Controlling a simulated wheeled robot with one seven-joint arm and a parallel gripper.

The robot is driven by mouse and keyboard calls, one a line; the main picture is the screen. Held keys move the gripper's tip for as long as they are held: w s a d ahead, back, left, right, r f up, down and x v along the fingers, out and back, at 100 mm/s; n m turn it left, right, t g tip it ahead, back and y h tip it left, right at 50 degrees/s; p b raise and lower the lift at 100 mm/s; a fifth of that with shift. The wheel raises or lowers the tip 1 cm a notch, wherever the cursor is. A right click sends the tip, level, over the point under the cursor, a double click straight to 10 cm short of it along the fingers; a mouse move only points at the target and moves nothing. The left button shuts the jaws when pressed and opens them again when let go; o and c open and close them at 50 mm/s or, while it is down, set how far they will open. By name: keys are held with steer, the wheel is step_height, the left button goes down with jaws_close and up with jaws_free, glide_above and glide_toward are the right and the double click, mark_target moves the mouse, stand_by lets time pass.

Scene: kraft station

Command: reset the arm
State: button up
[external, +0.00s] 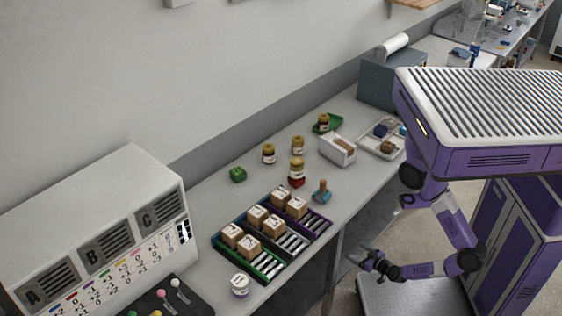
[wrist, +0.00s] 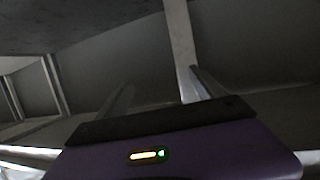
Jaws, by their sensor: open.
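My arm is folded low beside the bench in the external view. My gripper (external: 367,258) is in front of the bench's front edge, below the height of the worktop, and touches none of the things on it. In the wrist view my gripper (wrist: 160,85) shows two fingers set apart with nothing between them. Behind the fingers are only dark grey panels and a pale upright post (wrist: 181,45), which looks like the underside of the bench.
A labelled A-B-C unit (external: 120,180) stands at left. A bench leg (external: 334,265) is near my gripper.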

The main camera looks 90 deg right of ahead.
steer(key=a+r+n+t+y+p, duration=0.3)
steer(key=r+n+y+p, duration=0.2)
steer(key=r, duration=1.1)
steer(key=a+r+n+t+y+p, duration=0.3)
steer(key=r+n+y+p, duration=0.3)
steer(key=r, duration=1)
steer(key=shift+w+r+t+y+p, duration=0.15)
steer(key=shift+r+t+y+p, duration=0.15)
steer(key=shift+t+y+p, duration=0.15)
